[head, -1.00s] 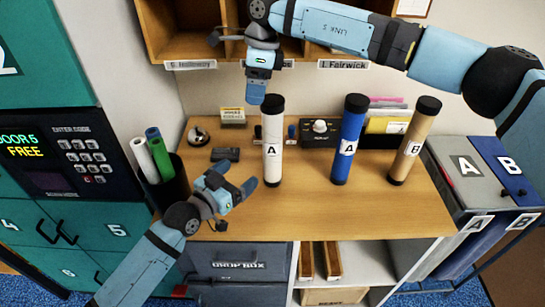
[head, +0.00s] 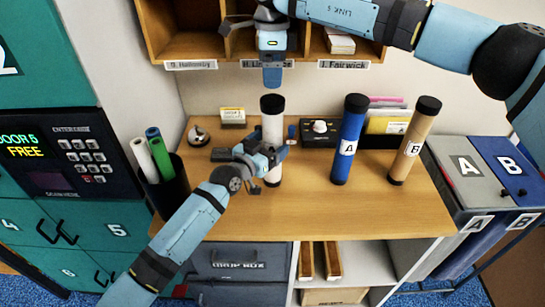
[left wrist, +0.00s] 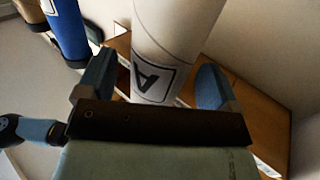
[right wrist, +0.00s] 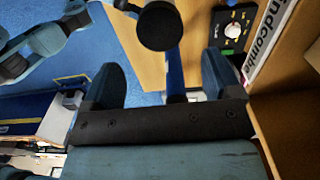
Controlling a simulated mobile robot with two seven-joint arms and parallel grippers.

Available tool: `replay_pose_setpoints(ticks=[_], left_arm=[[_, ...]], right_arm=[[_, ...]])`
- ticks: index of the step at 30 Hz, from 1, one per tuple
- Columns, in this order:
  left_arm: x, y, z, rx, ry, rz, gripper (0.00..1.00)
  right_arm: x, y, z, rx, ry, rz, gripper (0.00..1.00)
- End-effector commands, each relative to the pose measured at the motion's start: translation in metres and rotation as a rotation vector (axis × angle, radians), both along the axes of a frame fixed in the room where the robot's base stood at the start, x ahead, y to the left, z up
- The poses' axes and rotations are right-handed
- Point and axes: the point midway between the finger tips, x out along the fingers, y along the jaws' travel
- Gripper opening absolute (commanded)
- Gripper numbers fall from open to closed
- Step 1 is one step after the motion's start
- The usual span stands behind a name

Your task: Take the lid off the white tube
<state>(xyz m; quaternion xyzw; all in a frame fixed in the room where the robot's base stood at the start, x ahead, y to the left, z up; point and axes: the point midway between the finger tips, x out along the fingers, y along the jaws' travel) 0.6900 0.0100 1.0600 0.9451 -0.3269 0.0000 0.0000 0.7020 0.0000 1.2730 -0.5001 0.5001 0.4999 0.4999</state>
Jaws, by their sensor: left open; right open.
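The white tube (head: 273,131) stands upright on the wooden counter with a black lid (head: 272,104) on top. In the left wrist view the white tube (left wrist: 170,45) and its "A" label lie between the spread fingers of my left gripper (left wrist: 155,85). In the head view my left gripper (head: 262,160) is open at the tube's lower half and hides its label. My right gripper (head: 272,78) is open and points down, above the lid in the head view. The right wrist view shows the round black lid (right wrist: 159,26) beyond its open fingers (right wrist: 163,80).
A blue tube (head: 348,138) and a brown tube (head: 414,140) stand to the right on the counter (head: 300,215). A dark bin (head: 170,188) of rolls stands left. Cubbyholes (head: 185,35) hang behind my right gripper. The counter's front is clear.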

Motion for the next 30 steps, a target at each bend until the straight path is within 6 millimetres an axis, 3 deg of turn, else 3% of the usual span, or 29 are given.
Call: replay_pose_setpoints(ticks=[14,23,25,30], left_arm=[[0.01,-0.008,0.0,0.0,0.0,0.0,0.84],[0.01,-0.008,0.0,0.0,0.0,0.0,0.15],[0.01,-0.008,0.0,0.0,0.0,0.0,0.13],[0.01,-0.008,0.0,0.001,0.001,0.0,0.13]], right_arm=[[0.0,0.0,0.0,0.0,0.0,0.0,0.84],[0.0,0.0,0.0,0.001,0.0,0.0,0.84],[0.0,0.001,0.001,0.001,0.0,-0.001,0.93],[0.0,0.005,0.028,0.004,0.0,-0.043,0.93]])
